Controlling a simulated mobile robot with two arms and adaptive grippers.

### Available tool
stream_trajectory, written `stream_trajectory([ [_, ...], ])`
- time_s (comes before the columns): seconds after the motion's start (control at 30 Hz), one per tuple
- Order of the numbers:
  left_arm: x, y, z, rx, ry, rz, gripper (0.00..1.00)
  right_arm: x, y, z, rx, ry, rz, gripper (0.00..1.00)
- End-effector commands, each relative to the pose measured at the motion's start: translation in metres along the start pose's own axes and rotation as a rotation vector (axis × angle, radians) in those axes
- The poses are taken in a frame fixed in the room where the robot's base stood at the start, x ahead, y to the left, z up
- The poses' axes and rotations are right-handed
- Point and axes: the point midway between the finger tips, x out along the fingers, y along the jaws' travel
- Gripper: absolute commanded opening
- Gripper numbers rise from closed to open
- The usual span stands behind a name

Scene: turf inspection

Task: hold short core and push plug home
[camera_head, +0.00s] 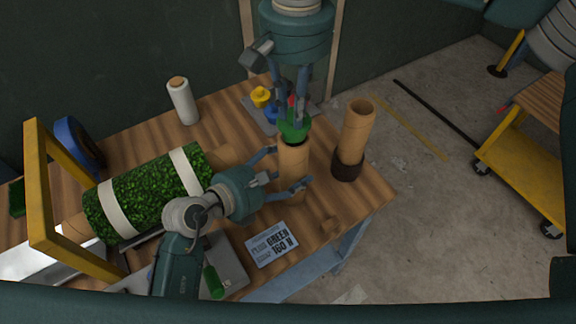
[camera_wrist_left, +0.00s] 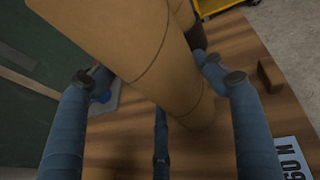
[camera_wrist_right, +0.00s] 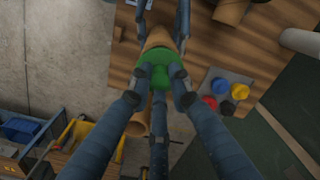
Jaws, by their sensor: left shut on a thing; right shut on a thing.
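The short core (camera_head: 292,162) is a tan cardboard tube standing upright on the wooden table. My left gripper (camera_head: 288,170) is shut on it from the side, with blue fingers around its wall; the core also fills the space between the fingers in the left wrist view (camera_wrist_left: 160,60). The green plug (camera_head: 294,130) is at the core's top mouth, and a dark rim shows just under it. My right gripper (camera_head: 293,117) comes down from above and is shut on the plug, which also shows between its fingers in the right wrist view (camera_wrist_right: 158,70). I cannot tell how deep the plug sits.
A taller core (camera_head: 357,128) in a dark ring stands close on the right. A tray holds yellow (camera_head: 261,96) and other coloured plugs behind. A turf roll (camera_head: 150,192) lies left near a yellow frame (camera_head: 38,190). A "GREEN 160 N" card (camera_head: 272,245) and small wooden block (camera_head: 330,227) lie in front.

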Motion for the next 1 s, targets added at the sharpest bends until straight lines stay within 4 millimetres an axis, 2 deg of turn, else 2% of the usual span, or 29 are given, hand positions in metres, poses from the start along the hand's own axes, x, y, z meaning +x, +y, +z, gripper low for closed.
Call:
stream_trajectory([
  [1.0,0.000,-0.001,-0.002,-0.002,0.005,-0.002,0.37,0.026,0.000,0.000,0.001,0.001,0.000,0.00],
])
